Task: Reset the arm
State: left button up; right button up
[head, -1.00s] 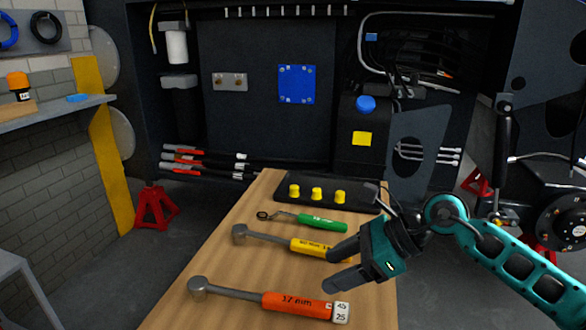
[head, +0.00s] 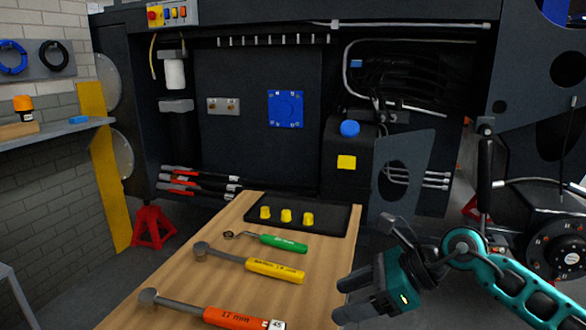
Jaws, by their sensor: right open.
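My right gripper (head: 350,299) is open and empty in the head view. It is over the right edge of the wooden table, to the right of the tools and apart from them. My teal right arm comes in from the right side. My left gripper is not in view.
A black tray (head: 333,218) with three yellow caps (head: 286,216) lies at the table's far end. The dark harvester chassis (head: 250,80) stands behind it. A red jack stand (head: 152,226) is on the floor at left. A wall shelf (head: 60,132) is further left.

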jog(key=s+a+r+m+t+y+p, duration=0.2)
jog(key=s+a+r+m+t+y, duration=0.2)
jog(key=a+m+y, duration=0.6)
jog(key=d+f+m+t+h+p, duration=0.1)
jog(key=d+f+m+t+h, duration=0.4)
jog(key=m, duration=0.8)
jog(key=d+f+m+t+h+p, duration=0.1)
jog(key=d+f+m+t+h, duration=0.45)
jog(key=m, duration=0.75)
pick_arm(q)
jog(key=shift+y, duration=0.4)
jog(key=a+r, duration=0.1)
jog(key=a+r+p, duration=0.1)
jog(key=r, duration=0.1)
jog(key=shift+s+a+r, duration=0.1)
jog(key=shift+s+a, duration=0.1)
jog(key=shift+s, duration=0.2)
pick_arm(e)
jog(key=s+d+f+m+g+h, duration=0.3)
jog(key=s+f+m+h, duration=0.1)
jog(key=s+f+m, duration=0.2)
jog(key=s+d+f+m+g+h, duration=0.3)
jog(key=s+d+f+m+h, duration=0.1)
jog(key=s+f+m, duration=0.2)
jog(key=shift+s+d+f, duration=0.2)
jog(key=shift+s, duration=0.55)
